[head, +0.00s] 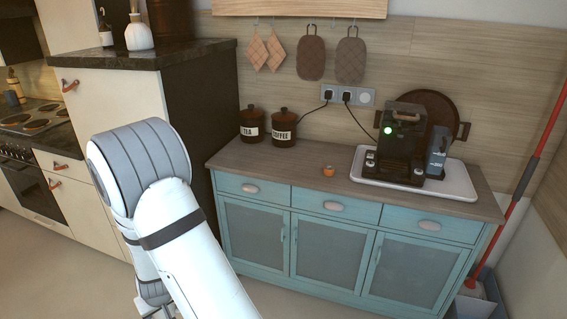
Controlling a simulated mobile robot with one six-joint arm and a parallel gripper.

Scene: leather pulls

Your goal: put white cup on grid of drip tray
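The dark coffee machine (401,135) with a lit green light stands on the sideboard at the right. Its low front part (393,178) is dark, and I cannot make out a drip tray grid there at this size. I cannot pick out a white cup with certainty. Small pale shapes show at the machine's front left and front right, too small to name. My arm reaches up from the bottom edge and bends down at the left. Its far end runs towards the bottom edge, and my gripper's fingers do not show.
A white tray (456,184) lies under the machine on the blue sideboard (255,161). A small orange object (328,171) lies left of it. Tea (250,123) and coffee (284,127) jars stand at the back left. The sideboard's middle is mostly clear. A red-handled broom (530,165) leans right.

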